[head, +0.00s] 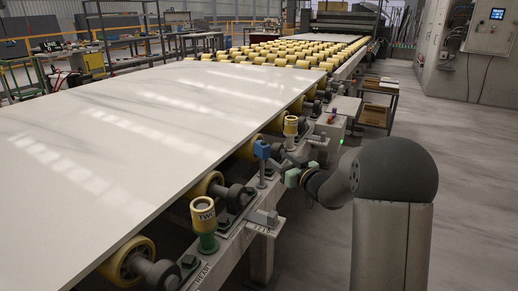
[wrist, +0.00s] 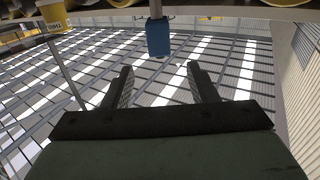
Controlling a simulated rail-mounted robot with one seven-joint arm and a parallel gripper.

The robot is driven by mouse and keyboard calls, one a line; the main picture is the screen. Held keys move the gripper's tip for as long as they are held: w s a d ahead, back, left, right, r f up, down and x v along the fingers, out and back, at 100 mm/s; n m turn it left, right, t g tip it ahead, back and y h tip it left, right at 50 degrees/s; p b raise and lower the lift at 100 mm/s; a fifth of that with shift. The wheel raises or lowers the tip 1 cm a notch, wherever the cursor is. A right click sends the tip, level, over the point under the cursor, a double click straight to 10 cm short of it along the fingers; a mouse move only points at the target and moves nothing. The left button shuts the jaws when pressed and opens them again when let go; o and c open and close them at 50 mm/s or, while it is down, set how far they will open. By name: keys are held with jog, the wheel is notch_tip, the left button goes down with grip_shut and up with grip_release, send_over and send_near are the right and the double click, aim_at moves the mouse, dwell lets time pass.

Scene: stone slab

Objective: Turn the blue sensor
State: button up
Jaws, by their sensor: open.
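The blue sensor (head: 262,149) is a small block on a thin upright post at the near edge of the roller conveyor, beside the white slab. In the wrist view the blue sensor (wrist: 159,37) hangs from the top of the picture, centred between the finger directions and beyond the fingertips. My gripper (head: 281,160) is just right of the sensor in the head view, its fingers pointing toward it. In the wrist view my gripper (wrist: 158,67) is open, with nothing between its two dark fingers. The exact gap to the sensor is hard to judge.
The large white slab (head: 150,110) lies on the rollers left of the sensor. The floor (head: 470,160) at right is clear.

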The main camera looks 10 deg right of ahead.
aim_at(259, 144)
jog(key=b+x, duration=0.1)
jog(key=x, duration=1.2)
jog(key=shift+w+a, duration=0.1)
jog(key=shift+w, duration=0.3)
jog(key=shift+c, duration=0.3)
jog(key=c, duration=0.9)
